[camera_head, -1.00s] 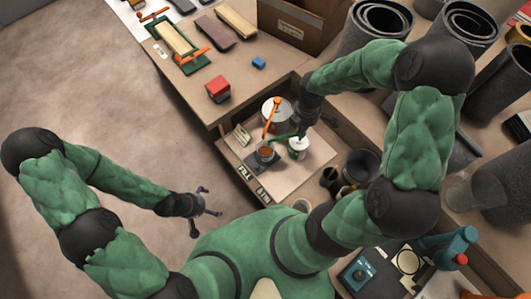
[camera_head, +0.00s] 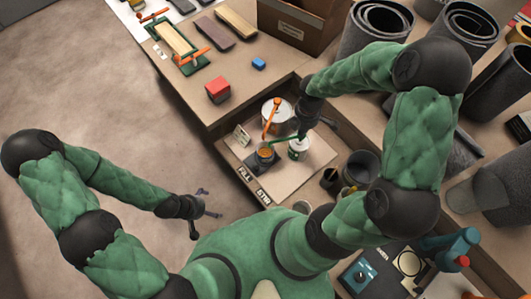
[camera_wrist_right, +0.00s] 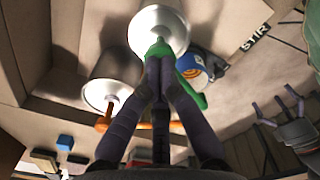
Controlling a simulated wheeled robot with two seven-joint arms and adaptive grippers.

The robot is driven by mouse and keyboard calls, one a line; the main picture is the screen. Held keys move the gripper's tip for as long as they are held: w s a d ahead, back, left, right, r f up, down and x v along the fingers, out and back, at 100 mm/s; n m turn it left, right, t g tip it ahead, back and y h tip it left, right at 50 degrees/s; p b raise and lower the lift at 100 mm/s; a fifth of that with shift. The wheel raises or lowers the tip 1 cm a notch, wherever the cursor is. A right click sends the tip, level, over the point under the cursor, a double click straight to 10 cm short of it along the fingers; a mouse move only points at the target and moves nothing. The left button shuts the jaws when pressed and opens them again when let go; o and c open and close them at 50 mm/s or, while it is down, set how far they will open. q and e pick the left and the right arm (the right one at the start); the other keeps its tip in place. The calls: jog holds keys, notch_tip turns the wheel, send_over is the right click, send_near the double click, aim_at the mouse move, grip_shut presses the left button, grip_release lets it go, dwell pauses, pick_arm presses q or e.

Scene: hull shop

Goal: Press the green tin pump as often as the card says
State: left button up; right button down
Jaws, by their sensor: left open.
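The green pump (camera_head: 285,141) stands on a small white tin (camera_head: 298,150) on a low board. Its green head also shows in the right wrist view (camera_wrist_right: 160,48), with its spout over the cup. My right gripper (camera_wrist_right: 158,62) is shut, its fingertips together on or just above the green head; contact is hard to tell. A small cup (camera_head: 265,155) with orange contents stands on a dark pad beside the tin. The card (camera_head: 242,136) stands left of the tins; its writing is unreadable. My left gripper (camera_head: 207,203) is open and empty, left of the board.
A larger tin (camera_head: 277,109) with an orange pump (camera_head: 270,117) stands behind the green one. FILL and STIR labels mark the board's front edge. A red block (camera_head: 218,90) and a blue block (camera_head: 259,64) lie on the bench. Dark pots (camera_head: 361,167) stand right of the board.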

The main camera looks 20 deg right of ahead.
jog(key=shift+r+p, duration=1.25)
jog(key=shift+r, duration=0.15)
notch_tip(320, 180, up, 6)
jog(key=p, duration=0.5)
dwell(0.4)
jog(key=s+a+f+m+y, duration=0.2)
jog(key=s+a+f+m, duration=0.2)
jog(key=a+f+m, duration=0.4)
jog(key=s+a+f+m+y, duration=0.2)
jog(key=s+a+f+m, duration=0.2)
jog(key=a+f+m, duration=0.5)
jog(key=a, duration=0.4)
jog(key=shift+f+m, duration=0.2)
jog(key=shift+m, duration=0.1)
